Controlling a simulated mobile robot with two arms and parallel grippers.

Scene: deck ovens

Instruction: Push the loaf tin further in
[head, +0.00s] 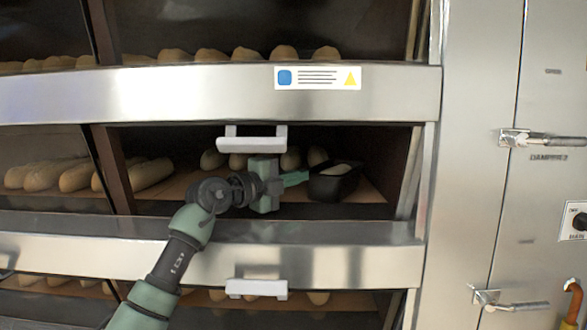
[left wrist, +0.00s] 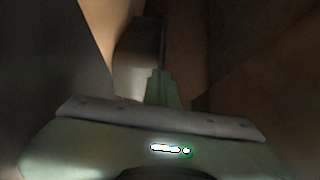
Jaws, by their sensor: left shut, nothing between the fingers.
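A dark loaf tin (head: 333,184) with pale dough or bread in it stands inside the middle oven deck, near the right side of the opening. My left gripper (head: 304,176) reaches into this deck from the left and is shut with nothing in it. Its fingertips are at the left side of the tin, touching or very close; I cannot tell which. In the left wrist view the tin (left wrist: 139,45) shows as a dark and grey box just beyond the shut fingers (left wrist: 160,75). My right gripper is not in view.
Several loaves (head: 150,172) lie in the middle deck left of and behind my gripper. A steel ledge (head: 340,262) runs below. The oven's right wall (head: 408,170) is close to the tin.

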